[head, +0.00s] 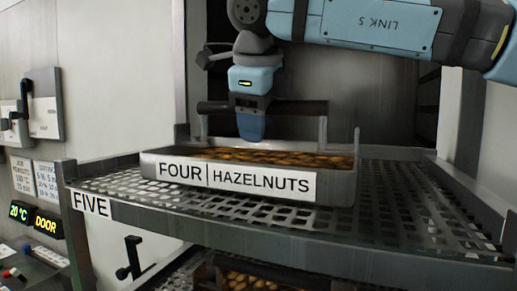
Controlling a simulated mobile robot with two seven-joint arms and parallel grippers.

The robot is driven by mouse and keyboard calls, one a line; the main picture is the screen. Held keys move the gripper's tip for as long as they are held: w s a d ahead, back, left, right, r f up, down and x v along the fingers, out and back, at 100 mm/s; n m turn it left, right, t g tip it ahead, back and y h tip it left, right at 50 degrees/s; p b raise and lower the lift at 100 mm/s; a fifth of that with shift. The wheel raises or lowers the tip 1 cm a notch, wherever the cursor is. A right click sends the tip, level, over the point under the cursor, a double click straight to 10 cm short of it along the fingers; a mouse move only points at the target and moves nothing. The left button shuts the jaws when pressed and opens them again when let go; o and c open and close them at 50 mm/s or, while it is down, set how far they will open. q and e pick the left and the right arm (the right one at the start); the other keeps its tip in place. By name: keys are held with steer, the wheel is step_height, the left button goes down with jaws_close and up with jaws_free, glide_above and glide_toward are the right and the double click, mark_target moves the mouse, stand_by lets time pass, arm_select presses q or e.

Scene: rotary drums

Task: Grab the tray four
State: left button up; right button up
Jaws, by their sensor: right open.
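The tray labelled FOUR HAZELNUTS (336,188) is a grey metal tray filled with brown nuts. It sits on the perforated shelf marked FIVE. A dark horizontal bar handle (300,107) on upright posts rises at its back. My right gripper (251,128) points down over the tray at the handle's height, near the middle of the bar. It is open, seen edge-on, and hides part of the bar. I cannot tell whether its fingers straddle the bar or touch it. My left gripper is not in view.
The perforated shelf (405,205) has bare room to the right of the tray. Another tray with nuts (250,282) shows below it. A wall panel with a lit DOOR display (46,222) and black handles stands at the left.

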steer(key=shift+w+f, duration=0.1)
steer(key=shift+s, duration=0.2)
steer(key=shift+c, duration=0.4)
steer(key=shift+a, duration=0.1)
steer(key=c, duration=0.4)
jaws_close()
stand_by(0.3)
